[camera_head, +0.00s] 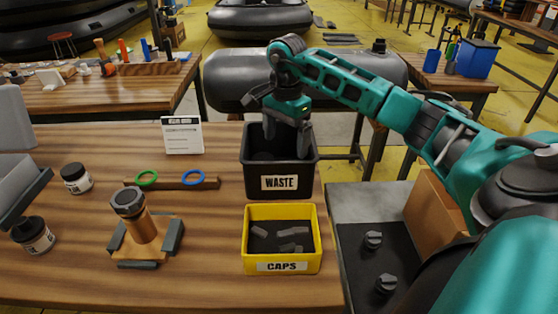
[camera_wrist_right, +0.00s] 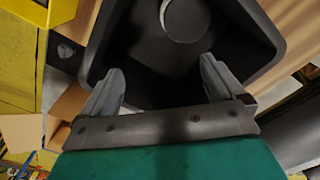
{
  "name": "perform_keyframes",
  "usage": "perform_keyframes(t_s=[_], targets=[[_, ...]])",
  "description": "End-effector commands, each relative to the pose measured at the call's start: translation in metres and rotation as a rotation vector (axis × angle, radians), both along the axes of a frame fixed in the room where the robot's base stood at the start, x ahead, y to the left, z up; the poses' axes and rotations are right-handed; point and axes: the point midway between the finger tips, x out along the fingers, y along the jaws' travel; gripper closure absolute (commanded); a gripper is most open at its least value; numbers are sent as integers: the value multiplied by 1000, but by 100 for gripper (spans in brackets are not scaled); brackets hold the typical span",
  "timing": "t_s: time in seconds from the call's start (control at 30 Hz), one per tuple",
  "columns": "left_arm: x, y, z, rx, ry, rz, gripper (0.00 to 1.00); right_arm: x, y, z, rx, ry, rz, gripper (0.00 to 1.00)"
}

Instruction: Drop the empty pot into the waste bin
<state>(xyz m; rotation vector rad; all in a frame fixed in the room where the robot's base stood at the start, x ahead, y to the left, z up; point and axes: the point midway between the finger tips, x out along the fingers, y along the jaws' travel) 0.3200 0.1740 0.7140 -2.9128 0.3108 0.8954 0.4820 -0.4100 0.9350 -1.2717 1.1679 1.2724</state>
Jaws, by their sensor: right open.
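The waste bin (camera_head: 280,181) is a black open box with a WASTE label, at the right side of the wooden table. My right gripper (camera_head: 287,138) is open over the bin's mouth, pointing down, with nothing between its fingers. In the right wrist view the open fingers (camera_wrist_right: 163,72) frame the bin's dark inside (camera_wrist_right: 270,75). A round dark pot-like thing (camera_wrist_right: 186,18) lies in the bin, apart from the fingers. Two dark jars with white labels stand at the left of the table, one farther back (camera_head: 76,178) and one nearer (camera_head: 36,236). My left gripper is not seen.
A yellow CAPS box (camera_head: 282,266) with several grey pieces sits just in front of the bin. A copper-coloured cylinder with a dark top (camera_head: 139,218) stands in a wooden holder. A rail with green and blue rings (camera_head: 171,184) and a white sign (camera_head: 183,136) are behind.

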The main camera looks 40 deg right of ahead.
Motion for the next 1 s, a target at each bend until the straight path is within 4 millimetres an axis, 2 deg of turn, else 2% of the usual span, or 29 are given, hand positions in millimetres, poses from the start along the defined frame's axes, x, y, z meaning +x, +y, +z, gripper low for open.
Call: perform_keyframes(t_s=[0.17,0.4,0.6,0.77,1.0], targets=[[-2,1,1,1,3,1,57,1,0,27,0,-6,-1,4],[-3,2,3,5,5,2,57,1,0,81,0,-7,0,4],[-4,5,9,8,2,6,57,1,0,116,-1,-3,0,4],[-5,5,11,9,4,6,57,0,0,126,0,-1,-1,4],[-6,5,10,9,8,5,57,0,0,127,0,0,-1,4]])
